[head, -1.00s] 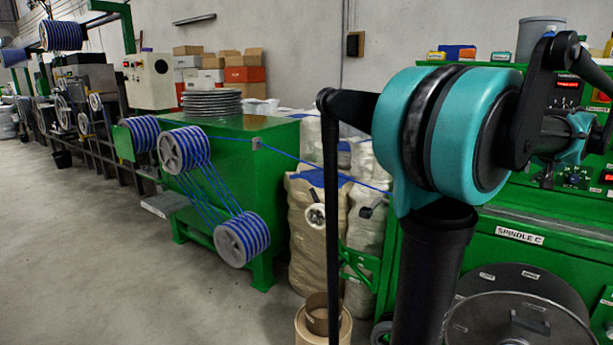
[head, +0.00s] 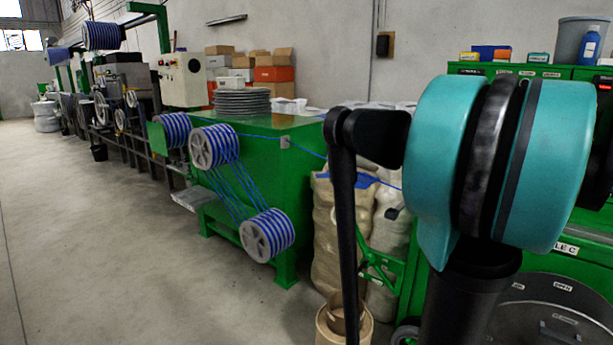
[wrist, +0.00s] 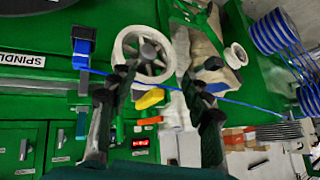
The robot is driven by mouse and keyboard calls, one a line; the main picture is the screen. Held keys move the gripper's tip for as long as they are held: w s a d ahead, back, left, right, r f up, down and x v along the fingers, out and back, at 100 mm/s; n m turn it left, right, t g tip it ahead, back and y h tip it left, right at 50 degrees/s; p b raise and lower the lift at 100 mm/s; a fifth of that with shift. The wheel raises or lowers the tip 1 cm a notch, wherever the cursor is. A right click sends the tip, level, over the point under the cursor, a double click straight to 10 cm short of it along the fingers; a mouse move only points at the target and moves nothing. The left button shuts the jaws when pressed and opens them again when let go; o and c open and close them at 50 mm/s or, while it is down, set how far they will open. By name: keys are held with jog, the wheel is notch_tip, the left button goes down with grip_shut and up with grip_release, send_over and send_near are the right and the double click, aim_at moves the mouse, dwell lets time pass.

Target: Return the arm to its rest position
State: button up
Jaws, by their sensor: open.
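My gripper (wrist: 158,78) shows in the wrist view with its two dark fingers apart and nothing gripped between them. A pale spoked wheel (wrist: 146,56) lies beyond the fingertips. A thin blue cable (wrist: 250,105) crosses behind the fingers. In the head view my arm (head: 500,160), with its teal and black joint, fills the right side, and my gripper is out of that view. The blue cable also runs from the green machine (head: 260,170) toward the right in the head view, partly hidden by my arm.
Blue-striped reels (head: 268,235) hang at the machine's front. Pale sacks (head: 335,230) and a round tan container (head: 345,325) stand close to my arm. A green cabinet (head: 540,70) stands behind it at right. The grey floor (head: 110,260) at left is clear.

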jog(key=s+a+f+n+g+y, duration=0.1)
jog(key=a+f+n, duration=0.1)
jog(key=a+f, duration=0.6)
jog(key=s+a+f+n+g, duration=0.1)
jog(key=s+a+f, duration=0.6)
jog(key=a, duration=0.3)
jog(key=s+a+f+n+g, duration=0.1)
jog(key=s+a+f+n, duration=0.1)
jog(key=s+a+f, duration=0.5)
jog(key=s+a, duration=0.1)
jog(key=a, duration=0.2)
jog(key=shift+s+n+g, duration=0.3)
jog(key=shift+g, duration=0.1)
